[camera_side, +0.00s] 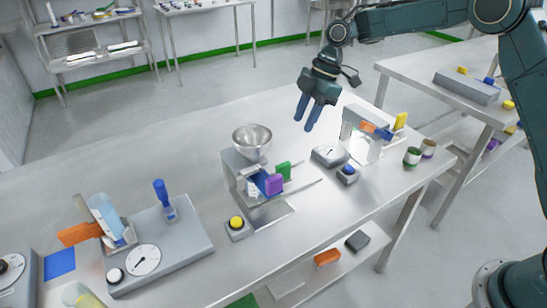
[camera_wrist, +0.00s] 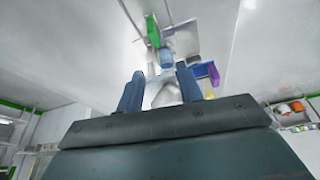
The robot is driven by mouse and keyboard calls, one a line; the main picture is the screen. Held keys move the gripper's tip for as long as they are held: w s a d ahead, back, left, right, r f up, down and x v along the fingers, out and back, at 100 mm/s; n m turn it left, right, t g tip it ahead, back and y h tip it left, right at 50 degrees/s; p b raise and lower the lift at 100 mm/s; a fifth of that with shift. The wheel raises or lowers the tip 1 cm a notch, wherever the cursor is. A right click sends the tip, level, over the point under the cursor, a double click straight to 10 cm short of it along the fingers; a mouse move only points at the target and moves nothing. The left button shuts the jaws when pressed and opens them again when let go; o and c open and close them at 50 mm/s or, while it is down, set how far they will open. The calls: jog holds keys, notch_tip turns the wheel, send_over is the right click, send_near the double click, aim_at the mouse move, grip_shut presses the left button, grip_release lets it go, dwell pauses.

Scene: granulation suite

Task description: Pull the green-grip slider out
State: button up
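The green-grip slider (camera_side: 284,170) sticks out of the right side of a grey dosing block (camera_side: 238,172) on the steel bench. Its grip also shows in the wrist view (camera_wrist: 153,32), above my fingers. A purple-grip slider (camera_side: 274,184) sits close in front of it and shows in the wrist view (camera_wrist: 213,73) to the right. My gripper (camera_side: 305,126) hangs above and behind the block, to the right, apart from both grips. Its two blue fingers are spread with a gap between them in the wrist view (camera_wrist: 158,88).
A metal bowl (camera_side: 252,138) tops the block. A yellow button (camera_side: 237,223) stands in front. The bench behind the block is clear.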

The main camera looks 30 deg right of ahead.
jog(key=n, duration=0.1)
send_near(284, 163)
jog(key=shift+w+d+r+g, duration=0.2)
jog(key=shift+d+r+g, duration=0.15)
jog(key=shift+r, duration=0.15)
jog(key=shift+a+f, duration=0.1)
jog(key=shift+f, duration=0.05)
jog(key=x, duration=1.3)
jog(key=shift+a+f, duration=0.15)
jog(key=shift+a, duration=0.05)
grip_shut()
